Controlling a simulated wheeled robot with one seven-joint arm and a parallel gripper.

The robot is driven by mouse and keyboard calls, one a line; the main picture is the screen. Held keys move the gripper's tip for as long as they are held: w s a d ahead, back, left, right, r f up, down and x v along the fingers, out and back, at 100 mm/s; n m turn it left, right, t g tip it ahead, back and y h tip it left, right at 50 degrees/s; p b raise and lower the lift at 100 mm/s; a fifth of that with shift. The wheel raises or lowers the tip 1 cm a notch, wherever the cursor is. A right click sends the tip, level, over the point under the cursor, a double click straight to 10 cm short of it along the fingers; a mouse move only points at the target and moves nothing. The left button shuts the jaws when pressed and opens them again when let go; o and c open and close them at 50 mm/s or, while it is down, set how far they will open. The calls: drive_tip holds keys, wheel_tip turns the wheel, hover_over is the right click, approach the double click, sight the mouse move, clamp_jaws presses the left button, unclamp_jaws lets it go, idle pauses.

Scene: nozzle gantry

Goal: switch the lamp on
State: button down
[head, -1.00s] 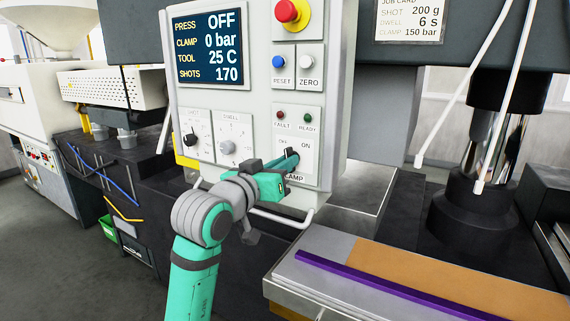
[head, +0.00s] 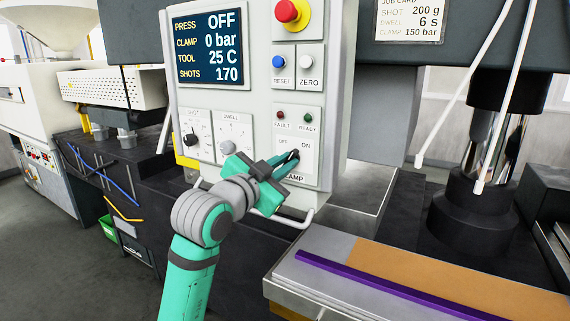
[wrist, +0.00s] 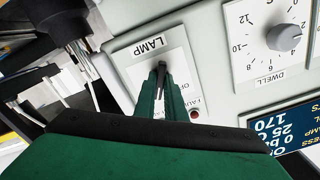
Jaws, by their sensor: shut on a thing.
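The lamp switch (head: 296,153) is a small black knob on a white plate (head: 308,172) low on the right of the control panel. The plate reads OFF on the left and ON on the right; the word LAMP is partly covered in the head view and clear in the wrist view. My gripper (head: 290,158) is shut on the switch, coming from the lower left. In the head view the switch leans up and right, towards ON. In the wrist view my green fingers (wrist: 161,93) close around the dark knob (wrist: 161,66) and hide part of the plate.
The FAULT and READY lights (head: 295,116) sit just above the plate. RESET and ZERO buttons and a red stop button (head: 291,11) are higher. Two dials (head: 227,148) are left of the switch. A handle rail (head: 285,217) runs below. A bench (head: 335,248) stands front right.

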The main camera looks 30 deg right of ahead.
idle(0.5)
drive_tip(key=c, duration=1.8)
unclamp_jaws()
drive_tip(key=v, duration=1.1)
